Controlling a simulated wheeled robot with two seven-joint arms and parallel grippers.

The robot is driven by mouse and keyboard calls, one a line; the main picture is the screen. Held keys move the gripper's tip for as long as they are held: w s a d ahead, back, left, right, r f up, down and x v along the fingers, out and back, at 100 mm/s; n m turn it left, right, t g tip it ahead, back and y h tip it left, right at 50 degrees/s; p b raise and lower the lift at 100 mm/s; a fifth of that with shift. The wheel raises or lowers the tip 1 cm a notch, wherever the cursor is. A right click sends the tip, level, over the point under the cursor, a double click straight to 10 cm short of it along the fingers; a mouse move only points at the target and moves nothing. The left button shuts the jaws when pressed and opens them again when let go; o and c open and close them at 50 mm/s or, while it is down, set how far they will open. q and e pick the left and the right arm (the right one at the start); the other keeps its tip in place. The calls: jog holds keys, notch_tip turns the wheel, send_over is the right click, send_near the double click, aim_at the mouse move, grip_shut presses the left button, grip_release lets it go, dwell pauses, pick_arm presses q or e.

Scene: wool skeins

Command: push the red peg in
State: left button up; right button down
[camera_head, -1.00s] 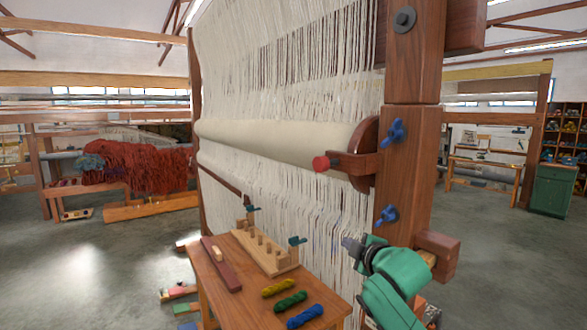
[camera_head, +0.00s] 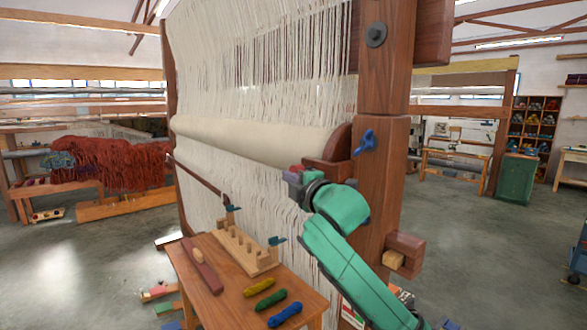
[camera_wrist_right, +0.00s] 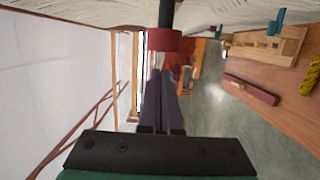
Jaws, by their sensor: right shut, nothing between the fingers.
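The red peg shows its round red head in the wrist view (camera_wrist_right: 163,40), with a dark shaft above it. In the head view, the peg (camera_head: 296,168) sits at the roller's end beside the wooden post and is partly hidden by my gripper. My right gripper (camera_head: 298,177) is raised right at the peg. In the wrist view, the fingers of my right gripper (camera_wrist_right: 163,72) are shut and empty, with their tips just below the red head. I cannot tell whether they touch it. My left gripper is in neither view.
The loom post (camera_head: 382,160) stands close behind my right arm, with a blue wing nut (camera_head: 366,142) on it. A small table (camera_head: 192,285) below carries a pegged wooden rack (camera_head: 240,252), a dark red bar (camera_head: 203,267) and several wool skeins (camera_head: 271,300).

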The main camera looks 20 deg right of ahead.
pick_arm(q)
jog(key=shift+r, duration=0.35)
pick_arm(e)
jog(key=shift+w+d, duration=0.2)
jog(key=shift+d, duration=0.6)
jog(key=shift+a, duration=0.1)
pick_arm(q)
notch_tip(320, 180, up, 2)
jog(key=p, duration=0.2)
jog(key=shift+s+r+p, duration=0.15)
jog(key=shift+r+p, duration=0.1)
jog(key=shift+p, duration=0.1)
pick_arm(e)
jog(key=d, duration=0.1)
jog(key=w+d, duration=0.1)
jog(key=d, duration=0.2)
jog(key=shift+w+d, duration=0.3)
jog(key=shift+w, duration=0.1)
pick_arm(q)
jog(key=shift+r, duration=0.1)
